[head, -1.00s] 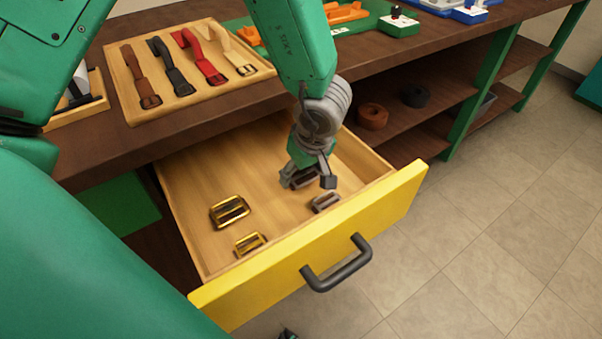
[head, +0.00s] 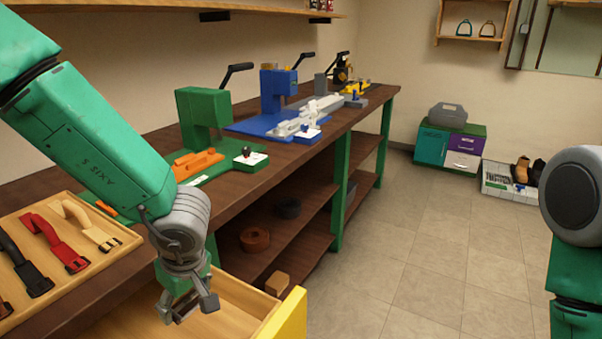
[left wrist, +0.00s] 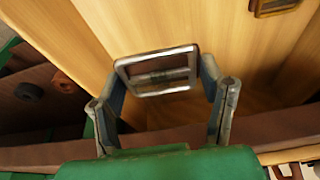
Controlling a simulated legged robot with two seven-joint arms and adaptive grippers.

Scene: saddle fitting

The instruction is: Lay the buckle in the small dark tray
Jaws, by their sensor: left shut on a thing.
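A silver-framed rectangular buckle (left wrist: 158,72) is held between the two fingertips of my left gripper (left wrist: 162,76) in the left wrist view. In the head view my left gripper (head: 187,306) hangs over the open wooden drawer (head: 235,293); the buckle is hard to make out there. A gold buckle (left wrist: 275,6) lies in the drawer at the top right of the left wrist view. I cannot make out the small dark tray in either current view. Part of my right arm shows at the right edge of the head view, but its gripper does not.
A board with straps (head: 75,243) lies on the bench at left. A green press (head: 205,118) and a blue press (head: 278,92) stand along the bench. Dark and brown rolls (head: 255,240) sit on the shelf below.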

